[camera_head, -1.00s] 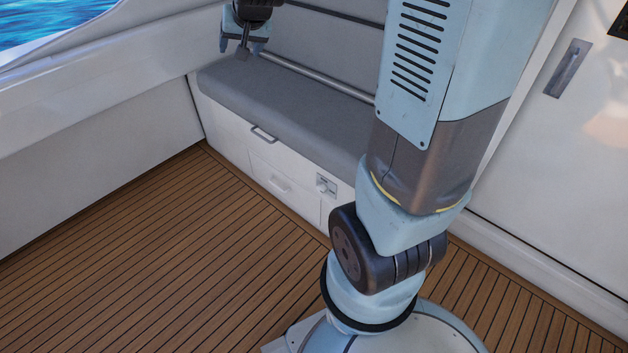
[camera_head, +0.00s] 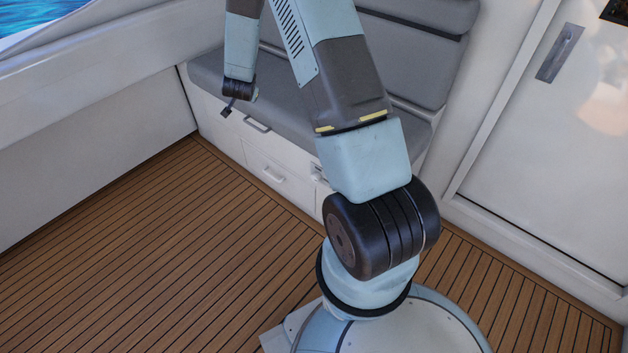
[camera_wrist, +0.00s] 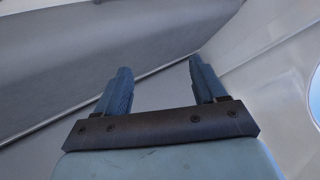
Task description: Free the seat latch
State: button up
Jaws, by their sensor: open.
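The seat (camera_head: 208,75) is a grey cushioned bench on a white base at the back. A small metal latch (camera_head: 317,171) is set in the front of the base, partly hidden behind my arm in the head view. A bar handle (camera_head: 257,125) sits higher and to the left, just under the cushion. My gripper (camera_wrist: 158,70) is open and empty in the wrist view, its two blue fingers apart. The wrist view also shows the grey cushion (camera_wrist: 100,65) beyond the fingers. In the head view, the end of my arm is in front of the seat's left part, apart from the latch.
A drawer-like panel with a white pull (camera_head: 275,174) lies below the bar handle. The white hull side (camera_head: 90,170) rises at left. A white door with a metal handle (camera_head: 560,52) stands at right. The planked deck (camera_head: 170,240) is clear at left.

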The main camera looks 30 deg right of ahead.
jog(key=d+f+m+h, duration=0.2)
jog(key=d+f+h, duration=0.1)
jog(key=f, duration=1)
jog(key=m+g+h, duration=0.3)
jog(key=g+h, duration=0.1)
jog(key=h, duration=0.2)
send_near(314, 179)
jog(key=x, duration=0.9)
jog(key=shift+w+f, duration=0.1)
jog(key=shift+c, duration=0.4)
jog(key=c, duration=0.9)
jog(key=shift+w+d, duration=0.1)
jog(key=shift+c, duration=0.3)
